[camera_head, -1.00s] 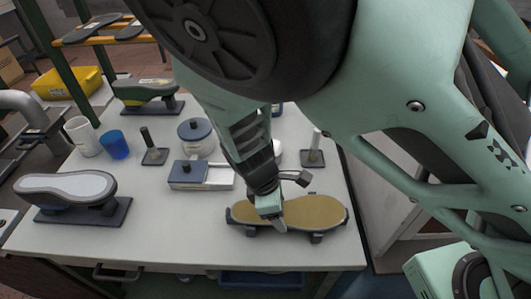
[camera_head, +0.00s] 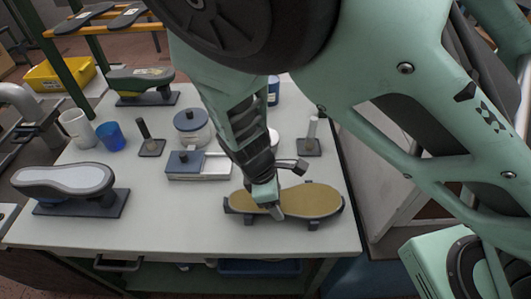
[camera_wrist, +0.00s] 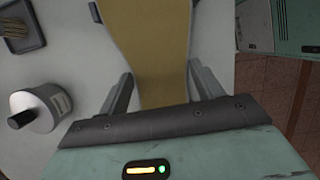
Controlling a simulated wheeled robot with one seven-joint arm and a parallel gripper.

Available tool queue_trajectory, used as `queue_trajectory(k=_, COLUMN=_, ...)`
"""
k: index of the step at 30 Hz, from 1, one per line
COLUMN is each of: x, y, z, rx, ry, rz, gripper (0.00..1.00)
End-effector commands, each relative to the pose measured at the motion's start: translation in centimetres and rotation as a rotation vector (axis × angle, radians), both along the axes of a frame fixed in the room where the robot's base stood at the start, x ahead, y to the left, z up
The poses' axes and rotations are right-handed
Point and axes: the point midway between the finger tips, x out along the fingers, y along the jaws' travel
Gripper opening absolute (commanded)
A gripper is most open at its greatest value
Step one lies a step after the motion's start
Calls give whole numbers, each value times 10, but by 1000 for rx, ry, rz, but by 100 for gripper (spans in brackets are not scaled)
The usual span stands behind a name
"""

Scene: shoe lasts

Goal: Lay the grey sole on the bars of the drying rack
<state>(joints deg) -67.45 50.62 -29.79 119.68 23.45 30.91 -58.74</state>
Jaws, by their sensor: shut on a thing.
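A long tan-topped sole shape (camera_head: 312,200) with dark grey edges lies on short dark supports near the table's front right. My gripper (camera_head: 268,200) is over its narrow middle. In the wrist view my two fingers (camera_wrist: 161,92) stand on either side of the tan surface (camera_wrist: 150,45), shut on it. A last at the left carries a light grey sole face (camera_head: 62,178), on a dark base plate. The drying rack's orange bars (camera_head: 70,31) are at the top left, with dark soles (camera_head: 84,17) lying on them. The underside of the held piece is hidden.
On the table (camera_head: 150,225) stand a white cup (camera_head: 76,130), a blue cup (camera_head: 110,136), a lidded jar (camera_head: 192,126), a blue-and-white box (camera_head: 198,166) and two small posts. A green-and-grey last (camera_head: 140,82) and a yellow bin (camera_head: 60,73) are behind.

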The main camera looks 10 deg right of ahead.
Motion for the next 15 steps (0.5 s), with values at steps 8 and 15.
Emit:
queue_trajectory(k=8, x=0, y=0, z=-2, rx=1, ry=0, rz=-1, gripper=46)
queue_trajectory(k=15, x=0, y=0, z=-2, rx=1, ry=0, rz=-1, gripper=83)
